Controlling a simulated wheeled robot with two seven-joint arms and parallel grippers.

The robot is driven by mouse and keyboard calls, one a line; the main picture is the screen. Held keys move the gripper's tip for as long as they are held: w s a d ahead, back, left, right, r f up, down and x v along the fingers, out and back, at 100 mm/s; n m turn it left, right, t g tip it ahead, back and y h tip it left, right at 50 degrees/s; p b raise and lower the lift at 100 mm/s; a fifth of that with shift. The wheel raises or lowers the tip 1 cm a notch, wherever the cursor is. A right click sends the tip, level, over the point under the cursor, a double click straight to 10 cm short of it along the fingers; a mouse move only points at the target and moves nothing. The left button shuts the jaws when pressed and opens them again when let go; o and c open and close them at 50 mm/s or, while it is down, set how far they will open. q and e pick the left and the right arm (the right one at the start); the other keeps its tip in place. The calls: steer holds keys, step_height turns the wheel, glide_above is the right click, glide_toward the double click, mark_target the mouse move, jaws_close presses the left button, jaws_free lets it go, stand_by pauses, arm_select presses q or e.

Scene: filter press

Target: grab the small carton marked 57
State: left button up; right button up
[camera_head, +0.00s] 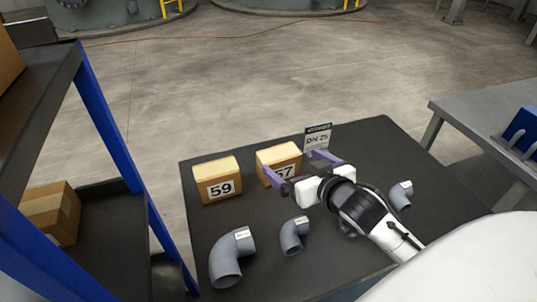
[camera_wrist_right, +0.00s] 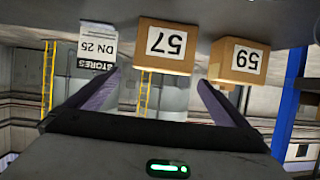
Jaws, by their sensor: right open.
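The small carton marked 57 (camera_head: 279,158) stands on the dark table top, partly covered by my right gripper in the head view. In the right wrist view, which is upside down, the carton marked 57 (camera_wrist_right: 166,46) lies ahead, between the lines of the two fingers. My right gripper (camera_head: 294,164) is open, with its purple fingers spread at the near side of the carton. In the wrist view the gripper (camera_wrist_right: 158,88) has nothing between its fingertips. My left gripper is not in view.
A carton marked 59 (camera_head: 218,179) stands just left of it. A DN 25 sign (camera_head: 318,138) stands close on the right. Grey pipe elbows (camera_head: 232,258) lie nearer on the table (camera_head: 365,140). A blue-posted shelf (camera_head: 105,125) rises at left.

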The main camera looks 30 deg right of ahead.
mark_target(279, 153)
steer(key=x, duration=0.3)
steer(key=shift+a+r+x, duration=0.1)
steer(key=shift+x, duration=1.25)
steer(key=shift+a+r+x, duration=0.1)
steer(key=shift+a+x, duration=0.05)
steer(key=shift+x, duration=1.2)
steer(key=shift+w, duration=0.2)
steer(key=c, duration=1.3)
